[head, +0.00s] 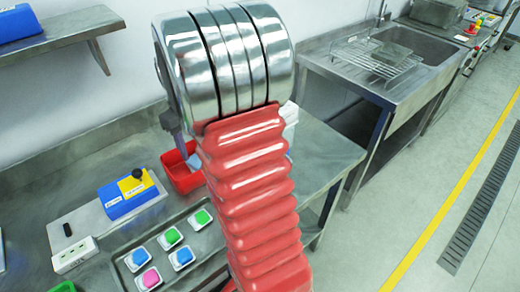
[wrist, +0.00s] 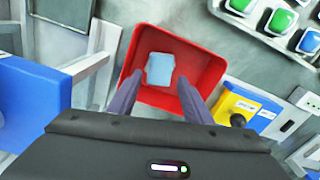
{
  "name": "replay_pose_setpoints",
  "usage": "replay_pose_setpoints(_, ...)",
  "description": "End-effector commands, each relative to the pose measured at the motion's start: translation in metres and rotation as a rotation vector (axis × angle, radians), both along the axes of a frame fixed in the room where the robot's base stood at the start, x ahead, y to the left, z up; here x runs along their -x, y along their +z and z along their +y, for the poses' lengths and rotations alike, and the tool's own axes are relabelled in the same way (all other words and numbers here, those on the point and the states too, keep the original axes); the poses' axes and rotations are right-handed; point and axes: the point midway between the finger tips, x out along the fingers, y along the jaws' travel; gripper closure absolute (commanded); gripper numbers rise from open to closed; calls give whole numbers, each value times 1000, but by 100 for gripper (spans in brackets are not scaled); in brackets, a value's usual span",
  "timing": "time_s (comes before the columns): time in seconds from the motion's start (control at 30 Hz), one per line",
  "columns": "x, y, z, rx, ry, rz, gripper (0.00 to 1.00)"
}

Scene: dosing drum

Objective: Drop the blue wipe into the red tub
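The red tub (head: 183,179) stands on the steel bench in the head view, partly hidden behind my arm. It also fills the upper middle of the wrist view (wrist: 208,68). The light blue wipe (wrist: 160,70) lies inside the tub in the wrist view, and part of it shows in the tub in the head view (head: 194,162). My gripper (wrist: 160,80) is above the tub with its two dark fingers apart. The wipe appears beyond and between the fingertips, touching neither finger.
A tray (head: 160,262) with several green, blue and pink pieces lies in front of the tub. A blue and yellow box (head: 129,195) with a black knob stands left of it. A sink (head: 430,45) and wire rack (head: 375,60) are at the back right.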

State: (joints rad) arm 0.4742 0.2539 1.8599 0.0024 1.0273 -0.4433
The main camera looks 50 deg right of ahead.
Motion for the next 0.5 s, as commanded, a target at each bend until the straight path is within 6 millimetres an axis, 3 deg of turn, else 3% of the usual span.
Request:
replay_pose_setpoints(0.17,0,0,0,0,-1,0,42)
replay_pose_setpoints(0.5,0,3,-1,0,-1,-1,42)
